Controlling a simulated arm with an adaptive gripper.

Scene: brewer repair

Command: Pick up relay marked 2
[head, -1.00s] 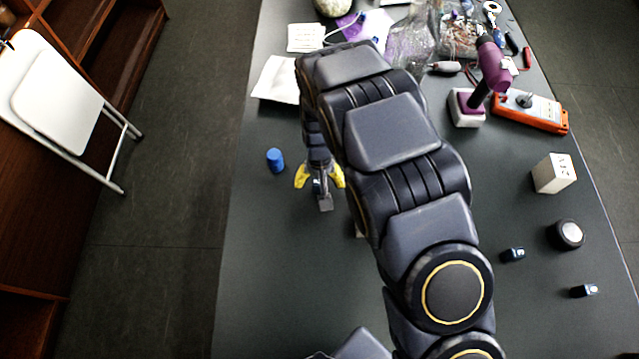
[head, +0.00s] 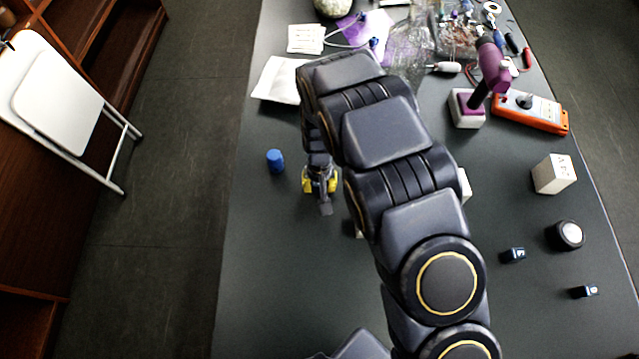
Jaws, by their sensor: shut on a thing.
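My gripper (head: 320,186) has yellow fingers and is low over the table, left of the middle, just right of a blue cylinder. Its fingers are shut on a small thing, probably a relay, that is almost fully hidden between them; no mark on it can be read. Two small dark blocks that look like relays lie at the right, one (head: 513,255) nearer the middle and one (head: 584,291) near the right edge. Each has a pale mark on its end, too small to read surely. My gripper is well away from both.
The blue cylinder (head: 275,161) stands close to my gripper. A white marked cube (head: 554,174) and a round dark-and-white puck (head: 567,235) sit at the right. An orange meter (head: 532,112), a purple-topped stand (head: 468,108) and clutter fill the back. The front left table is clear.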

